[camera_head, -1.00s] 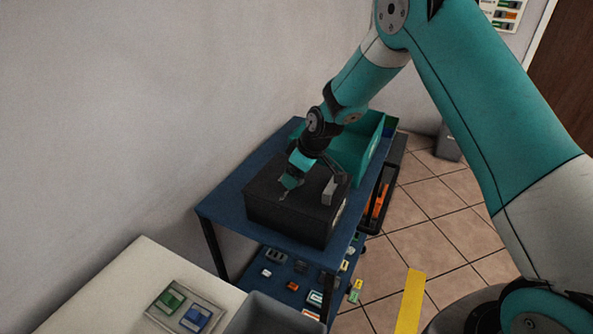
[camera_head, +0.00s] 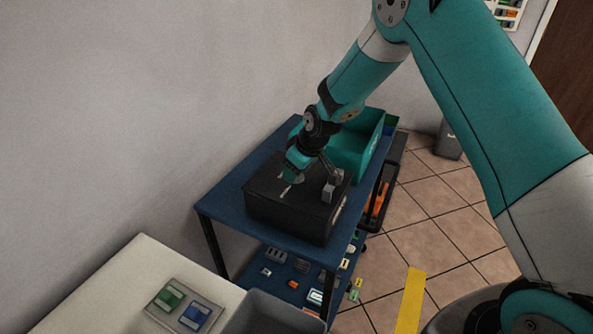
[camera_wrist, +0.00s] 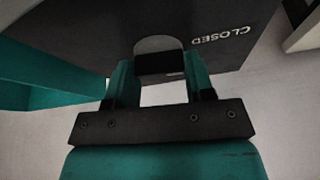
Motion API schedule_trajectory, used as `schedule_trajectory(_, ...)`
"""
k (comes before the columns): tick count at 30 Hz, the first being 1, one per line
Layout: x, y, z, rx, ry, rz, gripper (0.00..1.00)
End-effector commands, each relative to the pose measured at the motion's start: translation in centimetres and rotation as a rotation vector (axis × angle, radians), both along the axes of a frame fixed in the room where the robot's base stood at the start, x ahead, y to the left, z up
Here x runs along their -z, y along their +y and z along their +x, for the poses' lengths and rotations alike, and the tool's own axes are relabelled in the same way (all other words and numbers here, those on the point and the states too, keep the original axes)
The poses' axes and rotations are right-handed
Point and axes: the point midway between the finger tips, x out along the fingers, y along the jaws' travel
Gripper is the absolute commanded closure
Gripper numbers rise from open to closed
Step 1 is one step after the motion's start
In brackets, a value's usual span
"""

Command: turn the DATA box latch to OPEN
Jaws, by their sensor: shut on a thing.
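The black box (camera_head: 288,216) sits on the blue cart top. In the wrist view its dark face (camera_wrist: 95,28) carries the white word CLOSED (camera_wrist: 222,36), seen upside down. The latch shows there as a dark block (camera_wrist: 160,63) with a rounded grey plate (camera_wrist: 157,43) just beyond it. My gripper (camera_wrist: 160,78) has its two teal fingers on either side of the latch block and is shut on it. In the head view my gripper (camera_head: 294,180) is low over the box top, and the latch is largely hidden. No DATA label is readable.
A teal bin (camera_head: 352,155) stands right behind the box on the blue cart (camera_head: 228,198). The lower shelf holds several small parts. A pale worktop (camera_head: 120,275) with green and blue modules is at front left. A wall closes off the left side.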

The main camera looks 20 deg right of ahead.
Motion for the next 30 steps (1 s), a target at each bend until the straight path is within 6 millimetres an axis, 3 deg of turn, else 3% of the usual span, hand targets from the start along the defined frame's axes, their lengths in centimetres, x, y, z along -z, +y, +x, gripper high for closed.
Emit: schedule_trajectory(30,0.05,0.45,0.05,0.950,-0.004,0.001,0.75)
